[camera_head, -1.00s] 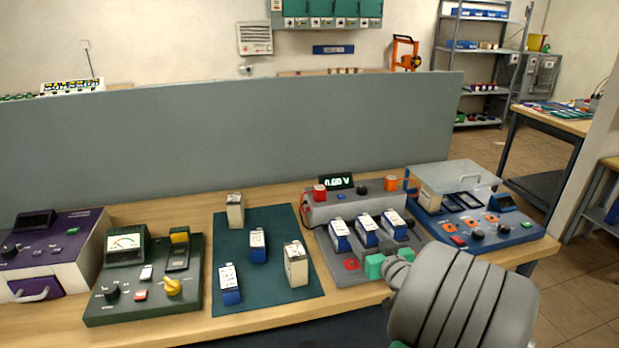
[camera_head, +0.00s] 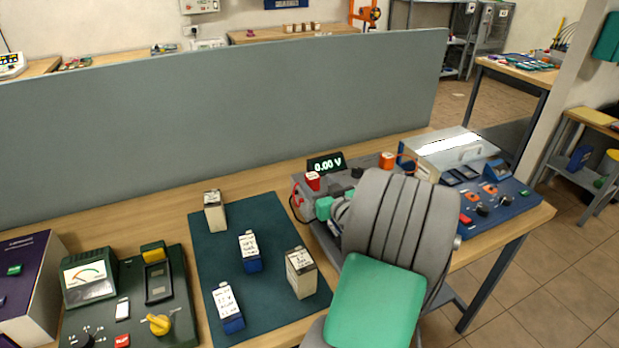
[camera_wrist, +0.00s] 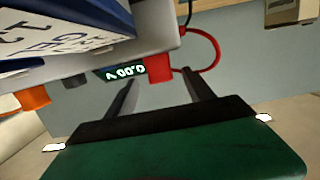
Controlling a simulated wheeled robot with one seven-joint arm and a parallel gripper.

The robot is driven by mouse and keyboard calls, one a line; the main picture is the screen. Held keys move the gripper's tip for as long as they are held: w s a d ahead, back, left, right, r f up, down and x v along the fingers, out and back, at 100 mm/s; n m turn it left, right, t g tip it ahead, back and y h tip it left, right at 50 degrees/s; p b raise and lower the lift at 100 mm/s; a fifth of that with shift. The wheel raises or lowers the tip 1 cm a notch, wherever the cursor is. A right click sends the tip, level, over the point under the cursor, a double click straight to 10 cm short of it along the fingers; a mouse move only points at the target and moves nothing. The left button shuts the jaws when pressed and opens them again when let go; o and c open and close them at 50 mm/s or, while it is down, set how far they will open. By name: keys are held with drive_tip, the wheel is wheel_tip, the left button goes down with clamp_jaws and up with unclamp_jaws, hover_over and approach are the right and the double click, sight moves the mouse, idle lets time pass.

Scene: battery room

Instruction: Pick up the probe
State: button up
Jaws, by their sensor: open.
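The probe looks to be the red block (camera_head: 313,181) at the left end of the grey tester (camera_head: 345,188), with a red lead looping down beside it. In the wrist view the red block (camera_wrist: 158,68) appears between the two fingertips of my gripper (camera_wrist: 162,76), which is open and empty. I cannot tell how far beyond the fingertips it is. The red lead arcs to the right there. In the head view my green gripper body (camera_head: 325,207) is just in front of the red block, and its fingers are hidden. An orange block (camera_head: 387,160) stands at the tester's right end.
The 0.00 V display (camera_head: 327,163) stands behind the red block. My arm hides the tester's front; a blue-and-white battery (camera_wrist: 50,45) is close in the wrist view. Several batteries stand on the green mat (camera_head: 270,215). A blue device (camera_head: 500,215) is right; a grey partition (camera_head: 220,110) stands behind.

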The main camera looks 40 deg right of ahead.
sight(315, 182)
drive_tip(key=p+x, duration=0.1)
drive_tip(key=x, duration=0.3)
drive_tip(key=shift+w+f, duration=0.1)
drive_tip(key=shift+w, duration=0.1)
drive_tip(key=shift+s, duration=0.1)
drive_tip(key=shift+c, duration=0.3)
clamp_jaws()
